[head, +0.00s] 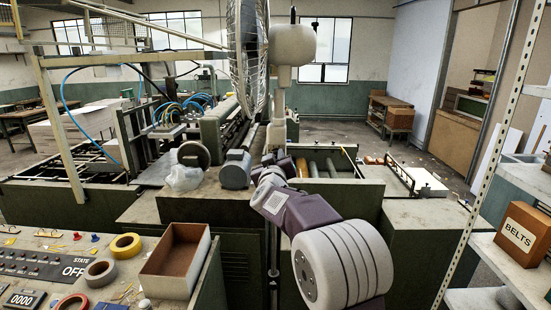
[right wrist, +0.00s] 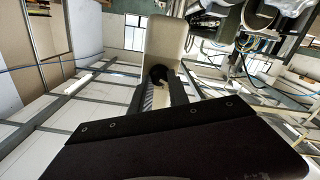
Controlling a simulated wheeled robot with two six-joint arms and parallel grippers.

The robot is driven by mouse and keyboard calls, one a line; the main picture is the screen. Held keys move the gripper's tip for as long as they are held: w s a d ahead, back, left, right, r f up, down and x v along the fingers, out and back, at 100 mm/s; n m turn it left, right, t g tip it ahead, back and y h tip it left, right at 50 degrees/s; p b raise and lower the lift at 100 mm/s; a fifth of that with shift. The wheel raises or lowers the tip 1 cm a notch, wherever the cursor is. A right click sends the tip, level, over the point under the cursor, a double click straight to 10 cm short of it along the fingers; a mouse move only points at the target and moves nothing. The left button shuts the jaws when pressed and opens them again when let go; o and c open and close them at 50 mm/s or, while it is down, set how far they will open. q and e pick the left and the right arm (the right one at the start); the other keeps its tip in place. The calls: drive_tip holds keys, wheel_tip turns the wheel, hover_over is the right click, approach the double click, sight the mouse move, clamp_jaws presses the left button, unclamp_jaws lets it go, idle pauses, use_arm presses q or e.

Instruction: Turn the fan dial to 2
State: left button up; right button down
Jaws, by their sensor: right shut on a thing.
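The fan stands in the middle of the head view, with a wire cage (head: 246,50) seen edge-on, a cream motor housing (head: 292,45) and a cream post (head: 276,105) below it. My right gripper (head: 272,162) is up against the lower part of the post. In the right wrist view a cream fan part (right wrist: 165,38) is straight ahead, and a dark round dial (right wrist: 160,73) on it lies between the fingertips of my right gripper (right wrist: 161,82). The gripper is shut on the dial. The dial's marks and setting cannot be read. My left gripper is not in view.
A control panel (head: 40,258) with tape rolls and an open brown box (head: 178,255) are at lower left. A machine with rollers (head: 325,165) stands behind the arm. A shelf with a BELTS box (head: 522,236) is at right.

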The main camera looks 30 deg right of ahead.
drive_tip(key=m, duration=0.4)
drive_tip(key=shift+b, duration=0.4)
drive_tip(key=m+b, duration=0.1)
drive_tip(key=m, duration=0.3)
drive_tip(key=shift+d+m, duration=0.1)
drive_tip(key=shift+m, duration=0.3)
drive_tip(key=m+b, duration=0.1)
drive_tip(key=m, duration=0.3)
drive_tip(key=shift+b, duration=0.3)
drive_tip(key=shift+m+b, duration=0.65)
drive_tip(key=shift+m, duration=1.75)
drive_tip(key=c, duration=1.3)
unclamp_jaws()
drive_tip(key=shift+o, duration=0.2)
